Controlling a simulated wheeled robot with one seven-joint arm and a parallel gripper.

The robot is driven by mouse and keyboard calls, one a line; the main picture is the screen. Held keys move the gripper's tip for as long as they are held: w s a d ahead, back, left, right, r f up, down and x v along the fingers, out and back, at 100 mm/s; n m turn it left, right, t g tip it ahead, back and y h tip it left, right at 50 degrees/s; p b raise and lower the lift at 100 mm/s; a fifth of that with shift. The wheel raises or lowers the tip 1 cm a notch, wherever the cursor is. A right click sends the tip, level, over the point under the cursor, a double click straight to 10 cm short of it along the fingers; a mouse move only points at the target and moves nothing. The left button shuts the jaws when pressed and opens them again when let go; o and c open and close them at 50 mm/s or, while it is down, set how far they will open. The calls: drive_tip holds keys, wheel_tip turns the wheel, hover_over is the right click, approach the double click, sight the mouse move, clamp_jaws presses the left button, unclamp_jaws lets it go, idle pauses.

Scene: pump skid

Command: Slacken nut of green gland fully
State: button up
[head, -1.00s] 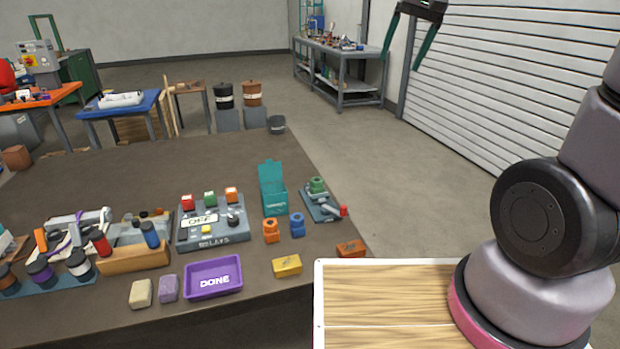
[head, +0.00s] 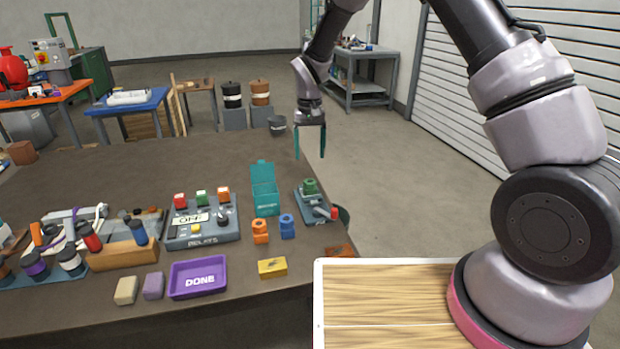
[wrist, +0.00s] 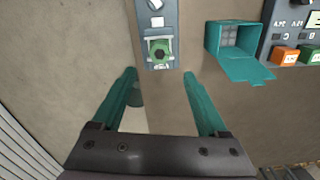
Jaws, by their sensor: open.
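The green gland (head: 310,187) stands on a small grey base plate (head: 325,217) near the right edge of the table. In the wrist view the green gland (wrist: 160,52) shows from above as a nut with a dark centre. My gripper (head: 310,155) is open and empty, with teal fingers pointing down, above and beyond the gland in the head view. In the wrist view the fingertips of my gripper (wrist: 160,74) are spread to either side of the gland's line, apart from it.
A red-ended handle (head: 328,212) is on the same plate. An open teal box (head: 265,200) stands close to its left. Orange (head: 260,232) and blue (head: 287,227) glands, a yellow block (head: 272,268) and a purple DONE tray (head: 198,290) are nearer. The table's far middle is clear.

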sight(310, 180)
wheel_tip(310, 180, down, 10)
drive_tip(key=shift+r, duration=0.2)
clamp_jaws()
